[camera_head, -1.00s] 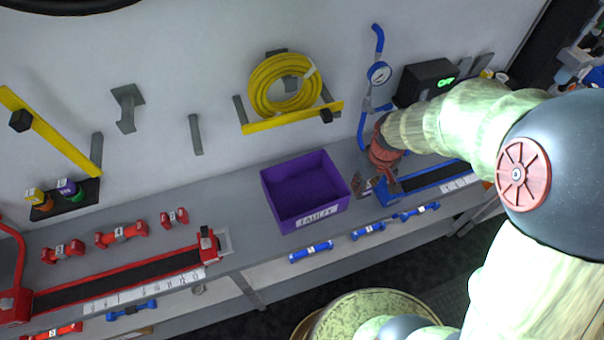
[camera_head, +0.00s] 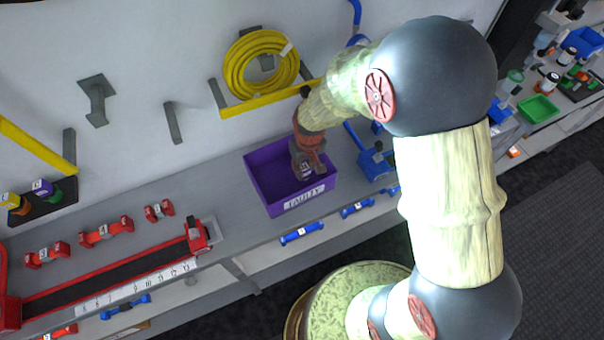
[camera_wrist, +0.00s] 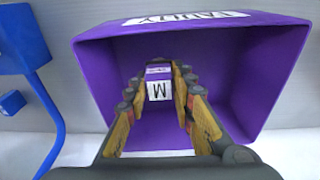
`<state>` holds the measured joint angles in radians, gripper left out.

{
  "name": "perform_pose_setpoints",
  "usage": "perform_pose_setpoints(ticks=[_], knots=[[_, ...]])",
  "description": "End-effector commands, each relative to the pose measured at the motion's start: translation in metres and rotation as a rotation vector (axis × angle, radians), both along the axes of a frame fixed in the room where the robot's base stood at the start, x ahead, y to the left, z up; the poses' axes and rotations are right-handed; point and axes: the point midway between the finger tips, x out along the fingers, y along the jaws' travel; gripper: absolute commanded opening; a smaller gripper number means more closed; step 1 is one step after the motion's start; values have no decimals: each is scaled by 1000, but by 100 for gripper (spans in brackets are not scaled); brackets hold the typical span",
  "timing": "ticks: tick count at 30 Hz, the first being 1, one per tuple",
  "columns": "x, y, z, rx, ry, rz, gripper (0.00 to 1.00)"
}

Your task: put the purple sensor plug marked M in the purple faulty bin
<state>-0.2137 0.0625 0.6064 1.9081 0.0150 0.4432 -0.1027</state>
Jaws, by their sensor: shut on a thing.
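The purple faulty bin (camera_head: 262,172) stands on the grey bench, its label facing front; it also fills most of the wrist view (camera_wrist: 275,75). My gripper (camera_head: 306,168) is over the bin's opening, pointing down into it. In the wrist view my gripper (camera_wrist: 160,92) is shut on the purple sensor plug (camera_wrist: 159,70), whose white face shows the letter M. The plug is within the bin's outline. I cannot tell whether it touches the bin floor.
A blue device (camera_head: 375,162) stands just right of the bin. A yellow coiled hose (camera_head: 240,70) hangs on the wall behind. Several blue fittings (camera_head: 302,233) lie in front. Another purple-topped plug (camera_head: 43,188) sits in a dark holder at far left.

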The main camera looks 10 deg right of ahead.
Motion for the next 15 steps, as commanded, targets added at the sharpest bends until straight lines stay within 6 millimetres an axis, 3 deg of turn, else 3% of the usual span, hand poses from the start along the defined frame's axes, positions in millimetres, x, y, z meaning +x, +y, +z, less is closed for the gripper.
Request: perform_pose_setpoints(ticks=[4,9,15], knots=[[3,9,-12,0,0,2,0],[2,7,-37,-1,2,0,0],[3,7,-39,1,-2,0,0]])
